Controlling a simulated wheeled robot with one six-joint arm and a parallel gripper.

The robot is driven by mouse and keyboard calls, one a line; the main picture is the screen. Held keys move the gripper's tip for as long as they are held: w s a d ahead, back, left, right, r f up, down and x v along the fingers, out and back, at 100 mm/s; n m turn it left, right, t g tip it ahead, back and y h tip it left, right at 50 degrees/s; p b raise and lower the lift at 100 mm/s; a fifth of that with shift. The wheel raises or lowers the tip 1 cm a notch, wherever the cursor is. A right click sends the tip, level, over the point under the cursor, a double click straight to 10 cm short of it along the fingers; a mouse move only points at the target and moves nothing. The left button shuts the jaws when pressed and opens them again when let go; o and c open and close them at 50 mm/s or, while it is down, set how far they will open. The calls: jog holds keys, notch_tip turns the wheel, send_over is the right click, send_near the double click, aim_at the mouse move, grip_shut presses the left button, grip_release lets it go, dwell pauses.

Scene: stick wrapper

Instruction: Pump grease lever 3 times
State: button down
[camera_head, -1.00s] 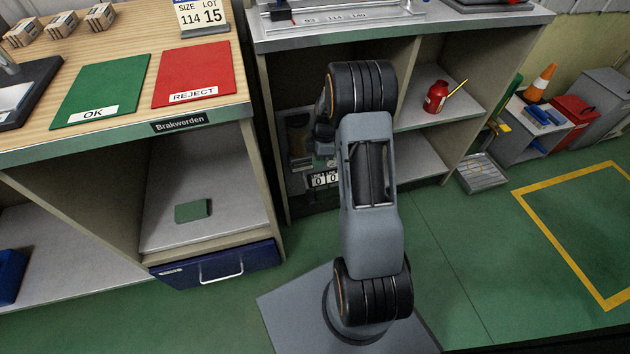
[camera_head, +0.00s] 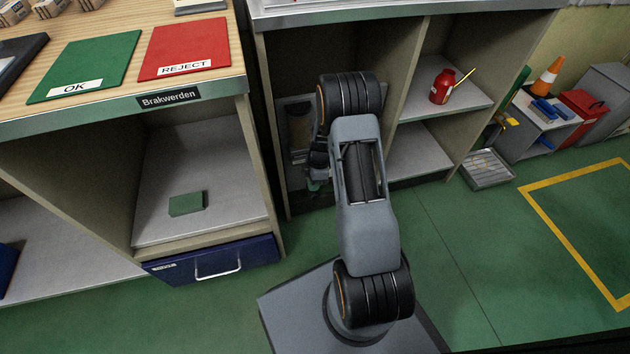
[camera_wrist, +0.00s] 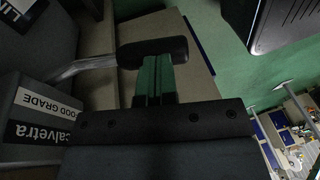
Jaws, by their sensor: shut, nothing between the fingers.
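The grease lever shows in the wrist view as a bent metal rod (camera_wrist: 78,68) ending in a black grip (camera_wrist: 152,52). My gripper (camera_wrist: 155,70) has green fingers pressed together, with nothing between them. Their tips are at the edge of the black grip, across it; I cannot tell whether they touch it. A grey housing (camera_wrist: 38,118) marked "FOOD GRADE" and "calvetra" is at the left of the wrist view. In the head view my arm covers most of the left lower compartment, so the lever cannot be made out there.
The shelf unit's divider (camera_head: 402,100) and side wall stand close around my arm. A red oil can (camera_head: 442,88) is on the right shelf. A workbench with a green OK mat (camera_head: 85,66) and red REJECT mat (camera_head: 186,48) is at left.

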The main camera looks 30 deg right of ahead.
jog(key=shift+f, duration=0.3)
dwell(0.4)
jog(key=shift+s+a+f+b, duration=0.1)
jog(key=shift+s+f+b, duration=0.2)
jog(key=shift+f+b, duration=0.45)
notch_tip(320, 180, down, 8)
jog(key=b, duration=0.5)
jog(key=shift+w+f+b, duration=0.2)
jog(key=shift+w+b, duration=0.05)
jog(key=shift+b, duration=0.15)
jog(key=s+r+p, duration=0.3)
jog(key=r, duration=0.3)
jog(key=s+d+r+p, duration=0.1)
jog(key=s+r+p, duration=0.2)
jog(key=r, duration=0.4)
jog(key=shift+s+d+p, duration=0.3)
jog(key=shift+p, duration=0.3)
jog(key=shift+f, duration=0.1)
